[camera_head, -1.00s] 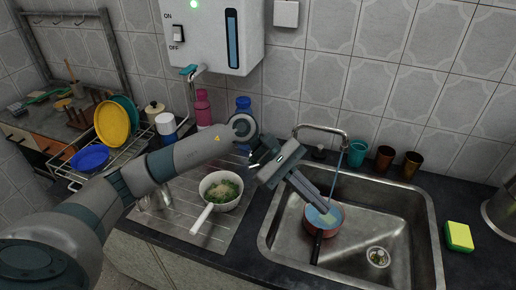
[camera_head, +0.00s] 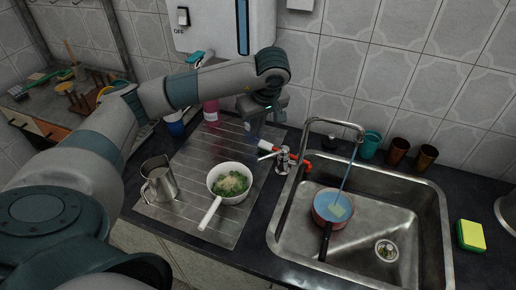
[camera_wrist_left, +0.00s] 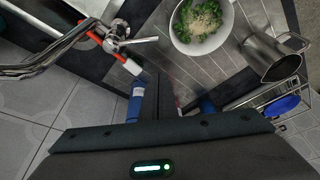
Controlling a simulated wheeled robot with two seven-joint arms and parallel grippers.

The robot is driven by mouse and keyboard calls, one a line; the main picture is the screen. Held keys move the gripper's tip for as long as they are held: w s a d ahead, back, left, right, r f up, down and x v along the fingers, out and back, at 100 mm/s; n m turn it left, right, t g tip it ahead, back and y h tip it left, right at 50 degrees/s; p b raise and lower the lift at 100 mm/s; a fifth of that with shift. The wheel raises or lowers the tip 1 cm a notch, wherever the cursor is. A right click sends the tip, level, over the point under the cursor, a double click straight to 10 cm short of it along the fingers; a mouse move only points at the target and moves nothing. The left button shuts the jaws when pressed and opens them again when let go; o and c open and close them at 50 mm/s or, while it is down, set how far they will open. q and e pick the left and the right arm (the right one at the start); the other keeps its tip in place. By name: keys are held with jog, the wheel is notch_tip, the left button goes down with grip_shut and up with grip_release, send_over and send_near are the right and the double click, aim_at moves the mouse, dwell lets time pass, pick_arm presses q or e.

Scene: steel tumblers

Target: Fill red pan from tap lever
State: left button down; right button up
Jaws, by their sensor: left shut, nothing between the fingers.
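The red pan (camera_head: 325,203) sits in the sink under the tap spout (camera_head: 345,127), its dark handle toward me. A thin blue stream runs from the spout into the pan, and the inside looks blue with a pale patch. My right gripper is out of view.
A white pan of greens (camera_head: 230,183) and a steel jug (camera_head: 159,180) stand on the drainboard. Tumblers (camera_head: 398,150) line the back right, with a sponge (camera_head: 471,236) right of the sink (camera_head: 420,215). A wall heater (camera_head: 222,30) hangs behind my arm.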

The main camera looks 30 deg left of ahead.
aim_at(273, 155)
pick_arm(q)
jog(key=shift+f, duration=0.1)
jog(key=p+x, duration=0.4)
jog(key=x, duration=0.6)
jog(key=d+p, duration=0.1)
jog(key=s+d+p, duration=0.1)
jog(key=d, duration=0.1)
jog(key=shift+s+d+r+p, duration=0.25)
jog(key=shift+s+r+p, duration=0.1)
jog(key=shift+p, duration=0.05)
